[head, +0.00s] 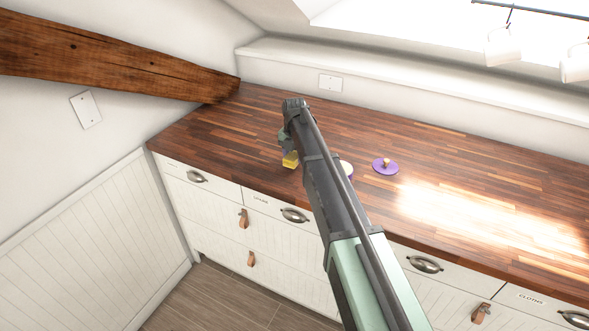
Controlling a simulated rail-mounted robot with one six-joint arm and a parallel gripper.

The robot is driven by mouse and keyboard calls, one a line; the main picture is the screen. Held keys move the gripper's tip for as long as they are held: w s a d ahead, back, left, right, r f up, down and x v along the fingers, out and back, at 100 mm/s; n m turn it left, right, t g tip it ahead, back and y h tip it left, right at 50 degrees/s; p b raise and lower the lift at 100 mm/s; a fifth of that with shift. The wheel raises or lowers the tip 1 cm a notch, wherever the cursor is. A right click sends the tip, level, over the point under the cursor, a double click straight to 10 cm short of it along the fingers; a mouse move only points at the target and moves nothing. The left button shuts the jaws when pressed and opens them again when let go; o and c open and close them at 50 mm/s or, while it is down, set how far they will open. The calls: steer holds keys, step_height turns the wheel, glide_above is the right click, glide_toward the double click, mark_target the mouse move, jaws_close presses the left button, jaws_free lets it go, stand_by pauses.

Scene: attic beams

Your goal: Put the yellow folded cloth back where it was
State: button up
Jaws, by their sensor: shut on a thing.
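The yellow folded cloth (290,160) shows as a small yellow block near the front edge of the wooden counter, left of my arm. My gripper (287,148) is shut on it from above. My arm hides part of the gripper and its fingertips. I cannot tell whether the cloth touches the counter or hangs just above it.
A white and purple thing (347,170) is mostly hidden behind my arm. A sloping beam (120,60) meets the counter's back left. Drawers below are closed; one reads "CLOTHS" (531,298).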

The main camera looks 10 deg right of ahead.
step_height(320, 180, down, 3)
steer(key=shift+f+b, duration=0.1)
steer(key=shift+b, duration=0.6)
steer(key=shift+r, duration=0.3)
steer(key=shift+f, duration=0.15)
steer(key=o, duration=0.9)
